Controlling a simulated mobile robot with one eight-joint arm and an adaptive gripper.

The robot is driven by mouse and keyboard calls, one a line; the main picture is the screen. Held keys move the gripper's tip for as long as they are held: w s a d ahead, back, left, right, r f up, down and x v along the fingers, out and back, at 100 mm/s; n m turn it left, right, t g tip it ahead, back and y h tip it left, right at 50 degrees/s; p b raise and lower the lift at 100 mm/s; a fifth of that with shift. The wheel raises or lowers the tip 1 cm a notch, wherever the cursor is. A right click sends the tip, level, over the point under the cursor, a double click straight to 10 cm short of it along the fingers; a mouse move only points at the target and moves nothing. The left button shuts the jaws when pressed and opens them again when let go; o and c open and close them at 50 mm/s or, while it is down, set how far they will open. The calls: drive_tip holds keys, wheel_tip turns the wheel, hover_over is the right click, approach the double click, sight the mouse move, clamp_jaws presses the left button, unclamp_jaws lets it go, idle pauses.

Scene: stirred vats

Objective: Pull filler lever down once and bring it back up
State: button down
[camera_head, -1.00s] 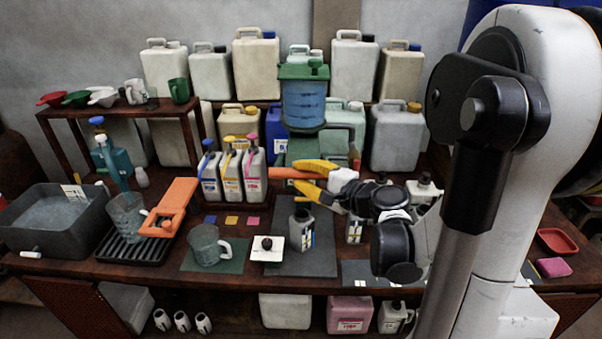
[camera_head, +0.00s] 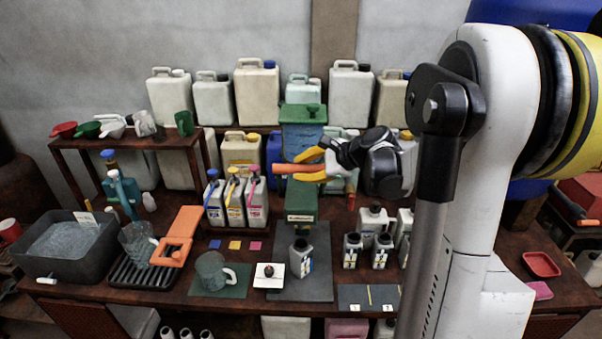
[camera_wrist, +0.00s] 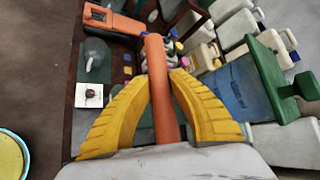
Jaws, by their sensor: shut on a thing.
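The filler has a green lid (camera_head: 303,113), a blue tank (camera_head: 302,141) and a green lower body (camera_head: 302,203). Its orange lever (camera_head: 286,168) sticks out in front of the tank, roughly level in the head view. My gripper (camera_head: 312,165) has its yellow fingers shut on the lever. In the wrist view the lever (camera_wrist: 160,95) runs between the two fingers (camera_wrist: 163,76), and the blue tank (camera_wrist: 238,88) is to the right. A small dark-capped bottle (camera_head: 301,258) stands upright on a dark mat (camera_head: 318,285) below the filler.
Three pump-topped jugs (camera_head: 234,200) stand left of the filler. A clear mug (camera_head: 212,271), a white card with a dark knob (camera_head: 269,276) and an orange tool (camera_head: 178,236) are at front left. Small bottles (camera_head: 352,250) stand at right. Large canisters (camera_head: 256,92) line the back.

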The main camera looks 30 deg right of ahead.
drive_tip(key=shift+w+d+r, duration=0.15)
drive_tip(key=shift+w+d, duration=0.05)
drive_tip(key=shift+w, duration=0.05)
idle(0.3)
drive_tip(key=c, duration=1.2)
unclamp_jaws()
drive_tip(key=shift+w, duration=0.1)
drive_tip(key=shift+w+d, duration=0.1)
drive_tip(key=v, duration=1.2)
